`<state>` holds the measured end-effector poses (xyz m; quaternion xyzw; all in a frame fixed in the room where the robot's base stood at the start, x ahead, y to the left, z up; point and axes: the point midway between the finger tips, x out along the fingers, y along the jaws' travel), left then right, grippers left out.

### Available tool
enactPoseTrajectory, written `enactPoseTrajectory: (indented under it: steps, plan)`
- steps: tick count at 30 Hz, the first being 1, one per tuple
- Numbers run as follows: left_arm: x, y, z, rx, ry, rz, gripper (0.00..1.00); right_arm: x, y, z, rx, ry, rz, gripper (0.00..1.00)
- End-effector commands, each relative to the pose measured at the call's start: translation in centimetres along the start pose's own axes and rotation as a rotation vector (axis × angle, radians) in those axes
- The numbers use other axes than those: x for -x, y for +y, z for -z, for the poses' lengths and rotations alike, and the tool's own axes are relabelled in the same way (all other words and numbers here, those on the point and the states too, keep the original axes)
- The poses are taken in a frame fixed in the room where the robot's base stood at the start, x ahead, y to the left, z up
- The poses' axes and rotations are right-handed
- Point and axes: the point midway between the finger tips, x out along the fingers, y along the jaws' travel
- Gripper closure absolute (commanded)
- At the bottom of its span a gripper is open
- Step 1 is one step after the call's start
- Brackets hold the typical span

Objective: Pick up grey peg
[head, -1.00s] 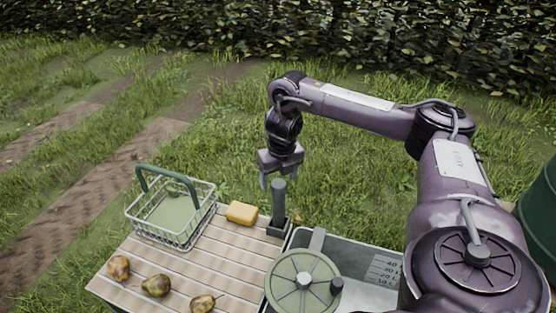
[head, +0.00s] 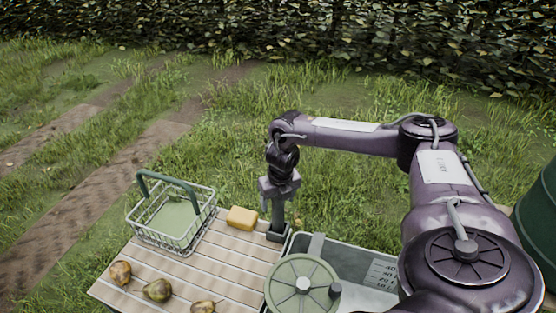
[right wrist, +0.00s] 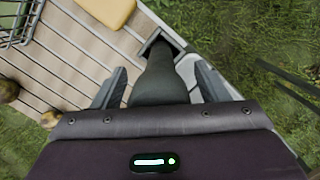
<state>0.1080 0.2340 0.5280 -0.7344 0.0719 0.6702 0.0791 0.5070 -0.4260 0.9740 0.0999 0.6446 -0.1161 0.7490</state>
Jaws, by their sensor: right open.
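The grey peg (head: 278,214) stands upright in a small dark square holder (head: 277,232) at the right back edge of the slatted table. My right gripper (head: 277,200) points down over the peg, and its fingers are around the peg's upper part. In the right wrist view the peg (right wrist: 160,78) rises between the two fingers of the right gripper (right wrist: 158,90). The fingers are apart, with a gap on each side of the peg. My left gripper is not in view.
A yellow block (head: 242,218) lies left of the holder. A wire basket (head: 172,240) with a green handle stands further left. Several pears, one here (head: 157,290), lie at the front. A grey bin (head: 350,252) with a round green lid (head: 302,270) is close on the right.

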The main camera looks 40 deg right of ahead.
Motion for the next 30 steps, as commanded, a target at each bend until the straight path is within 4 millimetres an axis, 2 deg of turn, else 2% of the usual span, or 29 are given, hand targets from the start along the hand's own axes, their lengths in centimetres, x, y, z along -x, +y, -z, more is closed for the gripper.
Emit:
enactPoseTrajectory:
  steps: [2, 16, 26, 30]
  plan:
    - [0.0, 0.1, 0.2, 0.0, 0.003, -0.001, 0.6, 0.0, 0.0, 0.0, 0.0, 0.0, 0.0, 0.39]
    - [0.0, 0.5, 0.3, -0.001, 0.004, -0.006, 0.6, 0.1, 0.0, 0.0, 0.0, 0.0, 0.0, 1.0]
    - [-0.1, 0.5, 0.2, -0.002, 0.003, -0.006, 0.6, 0.2, 0.0, -0.1, -0.001, -0.003, -0.001, 1.0]
    - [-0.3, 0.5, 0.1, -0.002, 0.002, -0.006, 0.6, 1.0, 0.0, -0.3, -0.001, -0.003, -0.002, 1.0]
